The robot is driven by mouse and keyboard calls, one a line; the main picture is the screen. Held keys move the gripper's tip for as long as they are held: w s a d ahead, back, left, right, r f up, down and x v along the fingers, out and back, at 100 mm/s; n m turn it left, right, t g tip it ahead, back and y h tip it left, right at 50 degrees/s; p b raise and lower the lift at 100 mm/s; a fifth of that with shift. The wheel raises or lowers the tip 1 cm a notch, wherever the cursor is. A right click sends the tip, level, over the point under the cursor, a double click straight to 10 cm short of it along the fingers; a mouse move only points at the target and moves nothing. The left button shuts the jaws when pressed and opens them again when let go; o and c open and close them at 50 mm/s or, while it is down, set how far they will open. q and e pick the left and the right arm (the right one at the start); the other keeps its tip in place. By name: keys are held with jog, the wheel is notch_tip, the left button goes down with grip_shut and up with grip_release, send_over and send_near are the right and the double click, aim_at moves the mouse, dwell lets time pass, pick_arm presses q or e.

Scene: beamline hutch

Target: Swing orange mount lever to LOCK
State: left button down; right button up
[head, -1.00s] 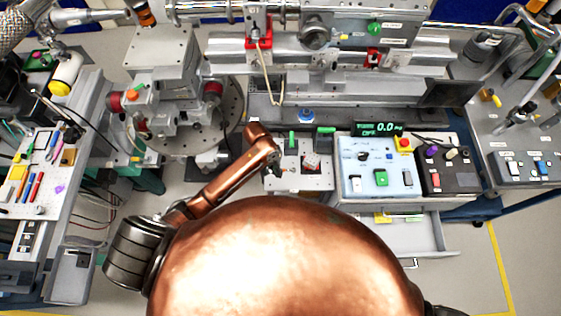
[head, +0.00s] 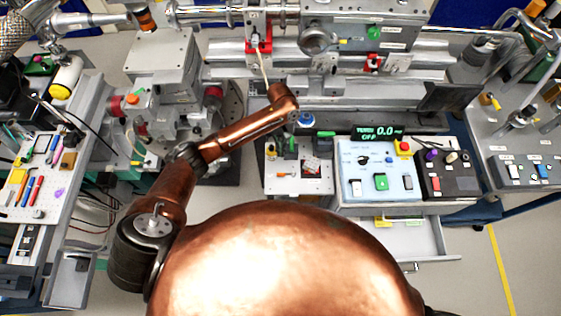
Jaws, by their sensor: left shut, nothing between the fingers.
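I cannot make out with certainty which part is the orange mount lever, and no LOCK mark is readable. A small orange knob (head: 133,98) sits on the grey stage at the left. A red-orange clamp (head: 264,45) sits on the rail at the top centre. My left gripper (head: 271,87) is at the end of the copper arm, below this clamp and apart from it. It is shut and empty. It shows small, and my wrist partly hides it. My right gripper is out of view.
A second red clamp (head: 372,64) sits further right on the rail. A control box (head: 350,190) with a green display stands at centre right above an open drawer (head: 430,240). A tool-covered tray (head: 50,200) is at the left. A small bench plate (head: 285,180) lies below my wrist.

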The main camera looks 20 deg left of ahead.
aim_at(281, 171)
pick_arm(q)
jog(key=b+x, duration=0.1)
jog(key=x, duration=0.8)
jog(key=shift+s+f, duration=0.2)
jog(key=shift+f, duration=0.15)
